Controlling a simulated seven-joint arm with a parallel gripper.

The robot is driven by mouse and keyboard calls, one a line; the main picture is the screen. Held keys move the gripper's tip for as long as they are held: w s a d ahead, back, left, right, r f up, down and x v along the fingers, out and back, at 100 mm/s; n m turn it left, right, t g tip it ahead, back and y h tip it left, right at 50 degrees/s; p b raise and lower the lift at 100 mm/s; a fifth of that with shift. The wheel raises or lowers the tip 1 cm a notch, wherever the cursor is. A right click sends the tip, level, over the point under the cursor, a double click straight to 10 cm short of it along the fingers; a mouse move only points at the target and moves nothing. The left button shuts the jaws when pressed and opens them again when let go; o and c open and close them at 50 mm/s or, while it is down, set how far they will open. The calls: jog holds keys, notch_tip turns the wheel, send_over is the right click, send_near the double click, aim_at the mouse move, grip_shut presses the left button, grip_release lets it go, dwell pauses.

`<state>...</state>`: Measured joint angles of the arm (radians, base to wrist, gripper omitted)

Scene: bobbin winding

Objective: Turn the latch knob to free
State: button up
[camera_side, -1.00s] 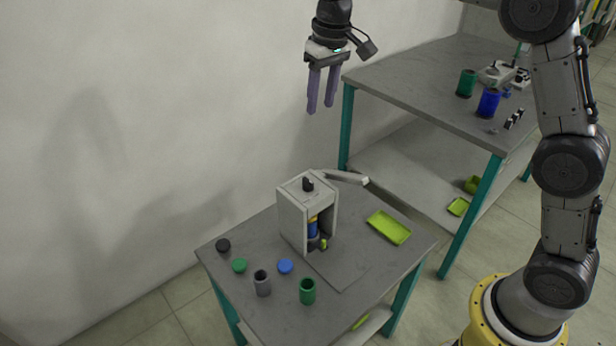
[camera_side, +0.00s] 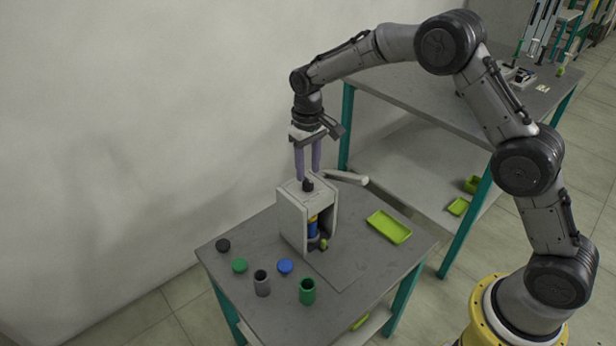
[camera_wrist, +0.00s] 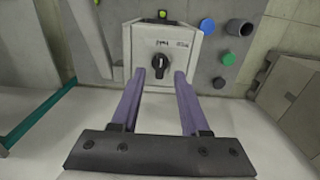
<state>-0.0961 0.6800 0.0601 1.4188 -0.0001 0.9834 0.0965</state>
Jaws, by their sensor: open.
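The latch knob (camera_side: 308,185) is a small black knob on top of the white box-like housing (camera_side: 292,215), which stands on the small grey table. In the wrist view the knob (camera_wrist: 160,63) sits on the white top face, with small black lettering beside it. My gripper (camera_side: 308,176) is open, with its two purple fingers pointing down just above the housing top. In the wrist view my gripper's fingertips (camera_wrist: 160,74) lie to either side of the knob's near end, with nothing between them. Whether the fingers reach down to the knob's height is hard to tell.
A white lever-like arm (camera_side: 346,178) sticks out behind the housing to the right. A green tray (camera_side: 389,227) lies right of it. A grey cup (camera_side: 262,283), a green cup (camera_side: 307,291) and several round caps (camera_side: 285,267) stand front left. A blue and yellow piece (camera_side: 313,227) is inside the housing.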

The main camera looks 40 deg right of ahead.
aim_at(308, 180)
jog(key=shift+f, duration=1.7)
grip_shut()
